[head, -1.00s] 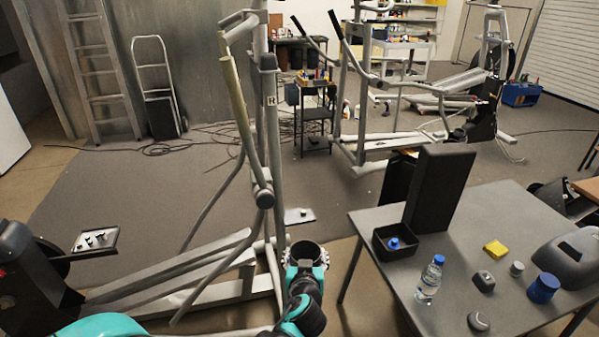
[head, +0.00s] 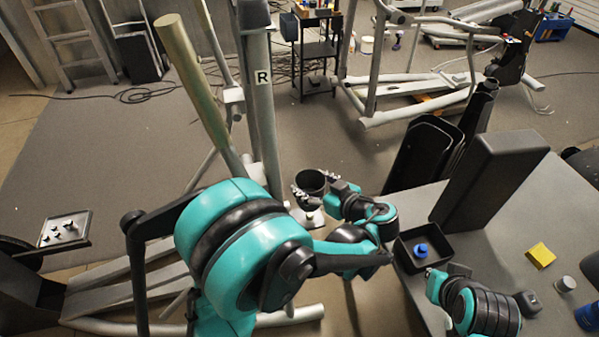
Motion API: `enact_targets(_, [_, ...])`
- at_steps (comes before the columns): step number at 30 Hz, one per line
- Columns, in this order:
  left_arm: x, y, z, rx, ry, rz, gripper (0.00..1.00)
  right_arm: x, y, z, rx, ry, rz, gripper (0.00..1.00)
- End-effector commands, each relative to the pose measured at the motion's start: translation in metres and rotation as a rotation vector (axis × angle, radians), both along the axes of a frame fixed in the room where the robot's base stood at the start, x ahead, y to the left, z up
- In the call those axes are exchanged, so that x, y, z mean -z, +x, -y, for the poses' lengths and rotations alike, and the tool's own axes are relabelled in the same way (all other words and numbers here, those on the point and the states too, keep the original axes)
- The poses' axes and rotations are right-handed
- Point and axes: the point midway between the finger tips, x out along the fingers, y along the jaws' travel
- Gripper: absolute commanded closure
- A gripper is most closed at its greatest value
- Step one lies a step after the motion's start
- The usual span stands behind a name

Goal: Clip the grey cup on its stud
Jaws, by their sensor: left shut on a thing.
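My left gripper (head: 312,193) is shut on a dark, round, open-topped cup (head: 311,179), its mouth facing up. The cup looks dark grey to black. It is just right of the grey upright (head: 264,110) marked R in the head view; I cannot tell the depth gap between them. I cannot make out the stud. My left arm's large teal links hide the lower part of the machine. Teal and black links of my right arm show over the table at the lower right, but I cannot make out its fingers.
The grey table (head: 515,215) at right bears a black tray (head: 407,262) with a blue-topped item, a tall black box (head: 490,180) and a yellow block (head: 541,255). A tray (head: 66,229) with small parts is at left. A pale pole (head: 190,80) leans beside the upright.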

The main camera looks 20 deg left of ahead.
Motion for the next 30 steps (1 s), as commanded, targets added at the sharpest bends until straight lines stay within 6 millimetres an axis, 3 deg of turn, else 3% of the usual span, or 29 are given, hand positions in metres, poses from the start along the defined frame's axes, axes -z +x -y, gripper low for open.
enact_targets(8, [0.010, -0.001, 0.001, -0.011, 0.000, -0.002, 0.73, 0.008, 0.000, 0.000, 0.000, 0.000, 0.000, 1.00])
enact_targets(21, [0.041, -0.001, 0.001, -0.010, 0.000, -0.002, 0.73, 0.032, 0.000, 0.000, 0.000, 0.000, 0.000, 1.00])
enact_targets(30, [0.045, -0.001, 0.001, -0.010, 0.000, -0.002, 0.73, 0.033, 0.000, 0.000, 0.000, 0.000, 0.000, 1.00])
